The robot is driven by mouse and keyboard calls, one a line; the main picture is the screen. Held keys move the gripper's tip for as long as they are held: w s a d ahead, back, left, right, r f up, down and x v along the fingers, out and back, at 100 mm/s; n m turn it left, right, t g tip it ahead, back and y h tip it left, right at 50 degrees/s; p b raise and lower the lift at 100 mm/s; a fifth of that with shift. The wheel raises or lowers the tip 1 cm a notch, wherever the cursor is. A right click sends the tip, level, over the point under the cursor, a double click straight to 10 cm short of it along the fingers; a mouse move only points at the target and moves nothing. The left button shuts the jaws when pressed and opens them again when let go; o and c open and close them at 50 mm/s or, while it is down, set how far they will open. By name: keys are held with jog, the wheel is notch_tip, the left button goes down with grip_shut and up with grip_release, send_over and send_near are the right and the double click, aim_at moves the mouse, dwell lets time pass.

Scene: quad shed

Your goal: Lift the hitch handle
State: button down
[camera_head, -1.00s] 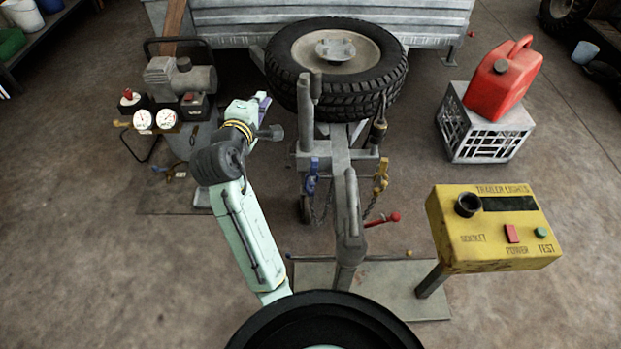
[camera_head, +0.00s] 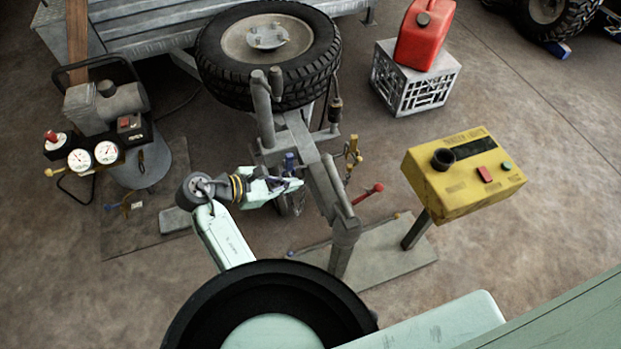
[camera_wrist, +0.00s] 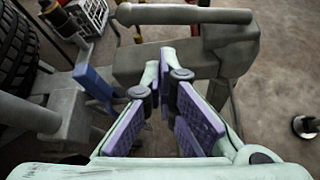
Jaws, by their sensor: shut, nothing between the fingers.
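The grey trailer coupler (camera_head: 344,232) sits at the front end of the drawbar (camera_head: 302,142). A grey bar-like handle (camera_head: 336,184) lies along its top. In the wrist view this handle (camera_wrist: 180,15) crosses near the top, above the fingertips, over the grey coupler body (camera_wrist: 150,62). My gripper (camera_head: 298,184) is just left of the drawbar and handle, apart from the handle. In the wrist view my gripper (camera_wrist: 166,72) has purple-padded fingers drawn together at the tips, with nothing between them. A red-knobbed lever (camera_head: 368,193) sticks out right of the drawbar.
An upright jack post (camera_head: 264,110) and spare wheel (camera_head: 268,48) stand behind. A yellow trailer-lights box (camera_head: 464,172) stands right; a compressor (camera_head: 105,108) stands left.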

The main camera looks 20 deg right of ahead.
aim_at(338, 187)
jog(key=shift+d, duration=0.15)
jog(key=x, duration=0.9)
jog(key=shift+w+d+f, duration=0.15)
jog(key=shift+d+f, duration=0.1)
jog(key=shift+d, duration=0.05)
jog(key=shift+w+r, duration=0.1)
jog(key=shift+r, duration=0.05)
